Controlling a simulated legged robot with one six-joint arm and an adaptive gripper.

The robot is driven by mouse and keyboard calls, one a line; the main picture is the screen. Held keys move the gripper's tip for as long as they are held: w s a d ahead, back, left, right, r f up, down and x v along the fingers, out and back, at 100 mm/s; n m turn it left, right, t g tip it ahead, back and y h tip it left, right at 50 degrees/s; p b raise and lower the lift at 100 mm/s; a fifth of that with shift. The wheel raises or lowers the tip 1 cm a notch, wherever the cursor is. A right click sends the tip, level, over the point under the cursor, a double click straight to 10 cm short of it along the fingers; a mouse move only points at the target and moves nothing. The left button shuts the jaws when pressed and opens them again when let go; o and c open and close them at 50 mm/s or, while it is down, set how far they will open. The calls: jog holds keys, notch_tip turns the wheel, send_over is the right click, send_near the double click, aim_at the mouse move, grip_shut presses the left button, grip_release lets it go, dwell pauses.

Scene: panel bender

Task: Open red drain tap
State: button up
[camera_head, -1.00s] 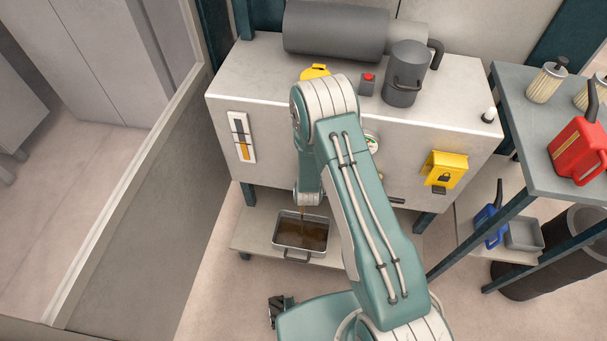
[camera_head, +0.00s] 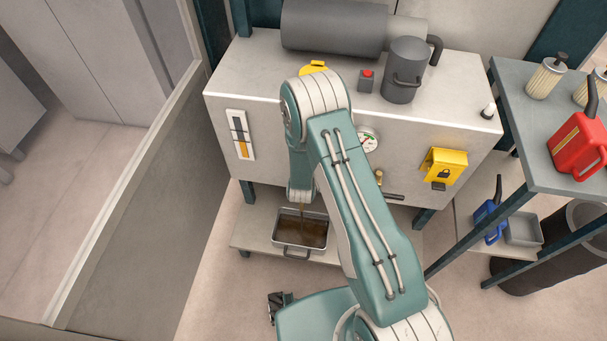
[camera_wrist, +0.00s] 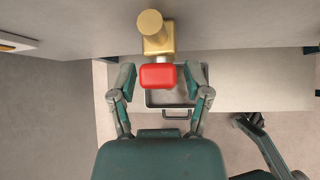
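The red drain tap handle (camera_wrist: 157,77) shows in the wrist view below its brass valve body (camera_wrist: 158,38), under the tank. My gripper (camera_wrist: 160,82) is open, with one finger on each side of the red handle. A gap shows between the handle and each finger. In the head view my arm hides the tap and the gripper's fingers. The tray also shows behind the handle in the wrist view (camera_wrist: 165,104).
The grey tank (camera_head: 230,100) carries a sight gauge (camera_head: 240,135), a dial (camera_head: 369,140) and a yellow lock box (camera_head: 445,165). A side table (camera_head: 515,115) at right holds a red can (camera_head: 577,145) and filters. A low shelf (camera_head: 250,240) lies under the tank.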

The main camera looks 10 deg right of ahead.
jog(key=v, duration=1.1)
jog(key=shift+s+r, duration=0.25)
jog(key=shift+s, duration=0.05)
jog(key=shift+a, duration=0.1)
